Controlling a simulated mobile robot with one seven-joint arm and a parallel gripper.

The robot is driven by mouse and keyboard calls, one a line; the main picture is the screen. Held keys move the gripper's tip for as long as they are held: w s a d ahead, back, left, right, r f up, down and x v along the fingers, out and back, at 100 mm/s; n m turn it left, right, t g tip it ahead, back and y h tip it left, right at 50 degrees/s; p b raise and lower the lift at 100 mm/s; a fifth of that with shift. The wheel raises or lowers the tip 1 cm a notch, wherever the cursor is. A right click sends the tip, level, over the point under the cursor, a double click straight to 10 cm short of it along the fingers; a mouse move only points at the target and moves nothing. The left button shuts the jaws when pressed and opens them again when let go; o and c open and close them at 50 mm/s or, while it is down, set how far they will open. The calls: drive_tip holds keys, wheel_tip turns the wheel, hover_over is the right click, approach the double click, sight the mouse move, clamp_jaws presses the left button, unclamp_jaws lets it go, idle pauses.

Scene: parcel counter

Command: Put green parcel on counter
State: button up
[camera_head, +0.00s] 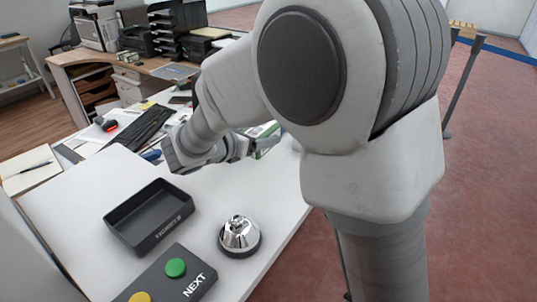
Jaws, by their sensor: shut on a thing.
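A small green and white parcel (266,133) shows just past my gripper (258,146), over the far right part of the white counter (85,197). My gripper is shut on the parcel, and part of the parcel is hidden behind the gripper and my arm. I cannot tell whether the parcel touches the counter.
A black tray (150,238), a silver bell (239,234) and a button box (176,268) marked NEXT stand at the near end. A keyboard (138,127), papers and a notebook (28,168) lie farther back. The counter's middle is clear.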

sight(269, 161)
drive_tip(key=shift+w+d+f, duration=0.15)
drive_tip(key=shift+d+f, duration=0.25)
drive_tip(key=shift+d, duration=0.15)
drive_tip(key=shift+w+d+f, duration=0.15)
drive_tip(key=shift+d+f, duration=0.2)
drive_tip(key=shift+d, duration=0.15)
drive_tip(key=shift+f+b, duration=0.65)
drive_tip(key=shift+f, duration=1.2)
drive_tip(key=shift+f, duration=0.2)
drive_tip(key=o, duration=1.5)
drive_tip(key=shift+r, duration=0.1)
